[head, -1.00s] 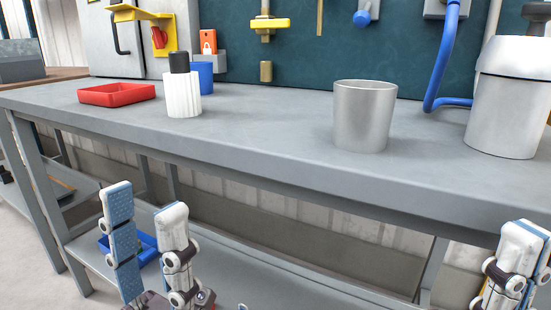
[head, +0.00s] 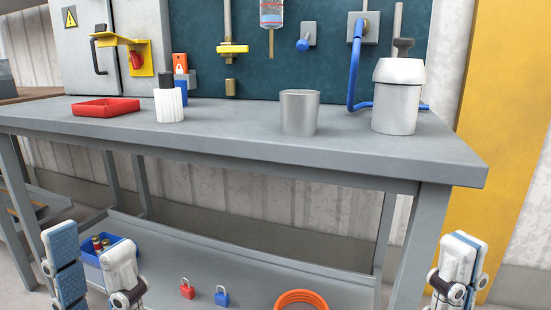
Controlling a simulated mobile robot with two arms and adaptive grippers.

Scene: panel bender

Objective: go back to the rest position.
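My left gripper (head: 92,262) is at the lower left of the head view, in front of the bench. Its two fingers stand apart with a gap between them and nothing in it. My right gripper (head: 459,268) is at the lower right, in front of the bench's right leg. Its fingers overlap from this angle, so its opening is hard to judge. I see nothing held in it. Both grippers are below the bench top and clear of it.
The grey bench (head: 240,140) carries a red tray (head: 106,107), a white ribbed container (head: 169,105), a metal cup (head: 299,112) and a white lidded canister (head: 397,98). On the lower shelf are a blue bin (head: 92,258), red padlock (head: 187,289), blue padlock (head: 221,296) and orange coil (head: 301,299).

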